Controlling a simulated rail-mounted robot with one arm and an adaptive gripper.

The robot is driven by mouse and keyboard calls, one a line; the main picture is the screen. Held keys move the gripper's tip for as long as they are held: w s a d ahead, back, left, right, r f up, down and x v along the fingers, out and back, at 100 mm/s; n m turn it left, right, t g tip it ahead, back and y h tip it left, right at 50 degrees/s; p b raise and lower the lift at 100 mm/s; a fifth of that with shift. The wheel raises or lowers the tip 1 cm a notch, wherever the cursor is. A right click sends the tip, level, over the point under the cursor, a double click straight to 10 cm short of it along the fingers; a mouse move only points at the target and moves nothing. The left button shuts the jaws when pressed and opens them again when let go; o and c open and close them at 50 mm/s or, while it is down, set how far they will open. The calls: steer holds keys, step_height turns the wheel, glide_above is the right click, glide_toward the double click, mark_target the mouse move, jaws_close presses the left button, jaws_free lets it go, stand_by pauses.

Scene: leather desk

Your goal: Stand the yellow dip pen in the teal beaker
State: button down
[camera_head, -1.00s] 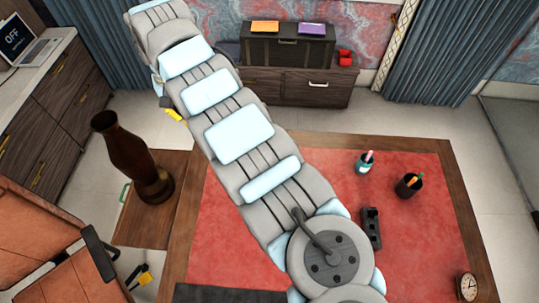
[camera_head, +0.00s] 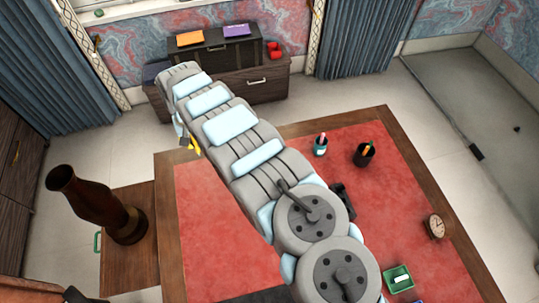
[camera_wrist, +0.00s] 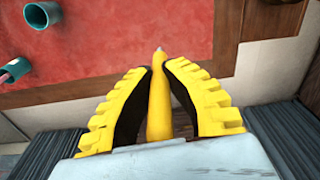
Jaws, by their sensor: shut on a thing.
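In the wrist view, the yellow dip pen (camera_wrist: 158,105) is clamped between the two yellow fingers of my gripper (camera_wrist: 158,75), its narrow tip extending past them. An empty teal beaker (camera_wrist: 40,14) shows at the upper left of the wrist view, on the red desk top, clear of the pen. A second teal container (camera_wrist: 12,72), cut by the left edge, has a pink rod. In the head view, my gripper is a small yellow patch (camera_head: 193,143) at the desk's far left, partly hidden by my arm. One teal container with a pen (camera_head: 320,146) stands at the far side.
The red desk top (camera_head: 405,185) has a wooden border. A black pen cup (camera_head: 364,155), a clock (camera_head: 436,226) and a green tray (camera_head: 398,279) stand on the right. A tall brown vase (camera_head: 95,205) is at left. A cabinet (camera_head: 270,82) stands behind the desk.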

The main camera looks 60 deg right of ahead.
steer(key=s+d+f+m+p, duration=0.1)
steer(key=s+d+f+m, duration=0.1)
steer(key=s+d+f, duration=0.5)
steer(key=s+d+f+m+p, duration=0.15)
steer(key=s+d, duration=0.25)
steer(key=s, duration=0.6)
steer(key=s+d+f+m+p, duration=0.1)
steer(key=s+d+f+m, duration=0.1)
steer(key=s+d+f, duration=0.5)
step_height(320, 180, down, 10)
steer(key=s+b, duration=0.1)
steer(key=b, duration=0.7)
steer(key=shift+s+a+b, duration=0.3)
steer(key=shift+s+a, duration=0.05)
steer(key=shift+a, duration=0.1)
steer(key=shift+r, duration=0.15)
steer(key=c, duration=1.1)
jaws_free()
steer(key=shift+r, duration=0.15)
step_height(320, 180, up, 12)
